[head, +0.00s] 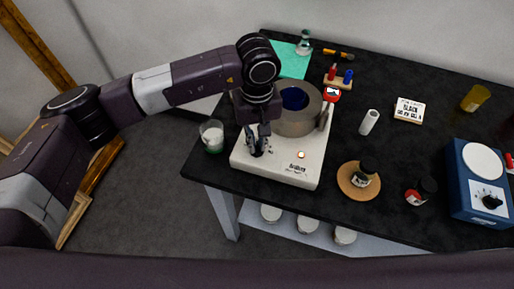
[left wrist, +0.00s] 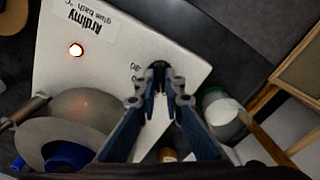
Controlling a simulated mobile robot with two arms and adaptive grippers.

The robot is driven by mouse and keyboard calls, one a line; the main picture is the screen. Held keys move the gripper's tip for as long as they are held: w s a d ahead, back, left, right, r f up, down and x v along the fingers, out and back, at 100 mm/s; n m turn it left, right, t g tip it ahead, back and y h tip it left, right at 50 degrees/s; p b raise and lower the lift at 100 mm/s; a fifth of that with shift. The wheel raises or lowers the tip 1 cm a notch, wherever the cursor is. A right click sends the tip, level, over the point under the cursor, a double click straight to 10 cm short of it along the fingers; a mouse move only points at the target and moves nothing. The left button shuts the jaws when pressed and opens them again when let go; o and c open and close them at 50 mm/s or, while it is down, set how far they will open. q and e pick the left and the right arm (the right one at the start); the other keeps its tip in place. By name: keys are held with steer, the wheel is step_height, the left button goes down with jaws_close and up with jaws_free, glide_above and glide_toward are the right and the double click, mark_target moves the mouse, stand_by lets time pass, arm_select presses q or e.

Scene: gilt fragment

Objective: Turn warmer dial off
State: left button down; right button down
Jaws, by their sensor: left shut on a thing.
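The warmer (head: 243,158) is a cream-white box labelled as a glue bath, with a grey round pot (head: 297,122) holding a blue vessel on top. An orange-white lamp (head: 301,155) glows on its top face; it also shows in the left wrist view (left wrist: 75,49). My left gripper (head: 257,147) points down at the warmer's left front part. In the left wrist view its fingers (left wrist: 160,80) are shut on a small dark dial (left wrist: 158,66), mostly hidden between the fingertips. The dial's setting cannot be read. My right gripper is in neither view.
A glass of white stuff (head: 212,137) stands just left of the warmer. A white cylinder (head: 369,122), a jar on a round cork mat (head: 346,184), a dark bottle and a blue device (head: 460,180) stand to the right. A red-handled tool leans by the pot.

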mark_target(257, 146)
arm_select(q)
steer(key=n+b, duration=0.1)
steer(key=b, duration=0.1)
steer(key=n+b, duration=0.4)
steer(key=shift+f+b, duration=0.25)
steer(key=shift+b, duration=0.15)
steer(key=shift+r+n+b, duration=0.25)
steer(key=shift+n+b, duration=1.25)
steer(key=shift+n, duration=0.3)
steer(key=c, duration=2)
jaws_free()
steer(key=shift+c, duration=0.2)
step_height(257, 146, up, 12)
steer(key=shift+s, duration=0.1)
